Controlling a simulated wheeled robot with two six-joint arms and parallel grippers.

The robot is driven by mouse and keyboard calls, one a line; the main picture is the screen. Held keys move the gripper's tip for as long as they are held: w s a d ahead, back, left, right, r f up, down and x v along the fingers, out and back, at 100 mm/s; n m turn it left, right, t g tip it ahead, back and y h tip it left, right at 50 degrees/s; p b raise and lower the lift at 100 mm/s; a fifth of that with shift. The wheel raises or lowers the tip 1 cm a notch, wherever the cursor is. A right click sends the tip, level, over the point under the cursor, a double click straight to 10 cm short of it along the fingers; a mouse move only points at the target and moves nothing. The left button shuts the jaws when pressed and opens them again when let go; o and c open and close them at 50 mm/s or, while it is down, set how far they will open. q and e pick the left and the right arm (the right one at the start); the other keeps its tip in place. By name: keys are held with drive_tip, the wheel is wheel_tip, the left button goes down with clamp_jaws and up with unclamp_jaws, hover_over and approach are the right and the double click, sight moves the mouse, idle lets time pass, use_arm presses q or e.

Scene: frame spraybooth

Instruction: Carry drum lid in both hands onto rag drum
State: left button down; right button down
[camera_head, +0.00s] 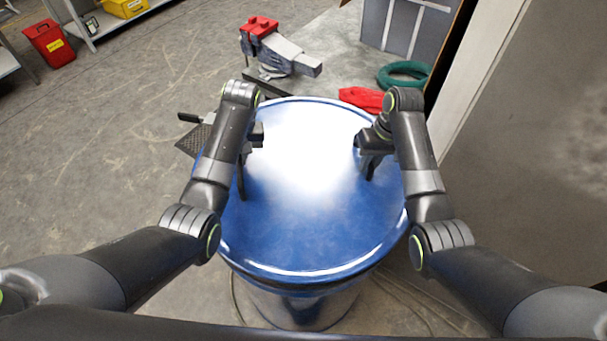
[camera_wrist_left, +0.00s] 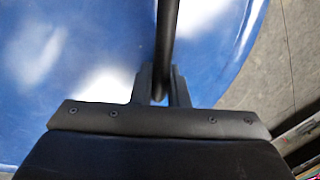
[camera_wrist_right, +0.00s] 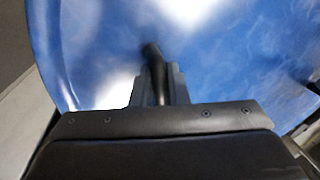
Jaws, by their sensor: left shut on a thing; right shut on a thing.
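The drum lid (camera_head: 310,225) is a wide, glossy blue disc with two black handles, seen from above in the middle of the head view. My left gripper (camera_head: 251,138) is shut on its left handle; in the left wrist view the black bar (camera_wrist_left: 166,40) runs between the fingers (camera_wrist_left: 161,85). My right gripper (camera_head: 370,148) is shut on its right handle, which also shows between the fingers in the right wrist view (camera_wrist_right: 153,60). The rag drum (camera_head: 300,308) shows below the lid's near edge, mostly hidden. I cannot tell whether lid and drum touch.
A grey bench (camera_head: 345,40) beyond the lid holds a red-and-grey vise (camera_head: 285,50), a red cloth (camera_head: 360,98) and a green coil (camera_head: 404,74). A red bin (camera_head: 50,43) and a yellow bin (camera_head: 125,6) are far left.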

use_arm(q)
drive_tip(key=shift+f+b, duration=0.5)
drive_tip(key=shift+f, duration=0.05)
use_arm(e)
drive_tip(key=shift+f, duration=0.55)
use_arm(q)
drive_tip(key=c, duration=1.9)
unclamp_jaws()
drive_tip(key=shift+f, duration=0.15)
use_arm(e)
drive_tip(key=c, duration=1.9)
unclamp_jaws()
drive_tip(key=shift+f, duration=0.15)
use_arm(q)
drive_tip(key=o, duration=0.5)
drive_tip(key=shift+s, duration=0.1)
use_arm(e)
drive_tip(key=o, duration=0.5)
drive_tip(key=shift+s, duration=0.1)
use_arm(q)
drive_tip(key=shift+r, duration=0.3)
use_arm(e)
drive_tip(key=shift+r, duration=0.3)
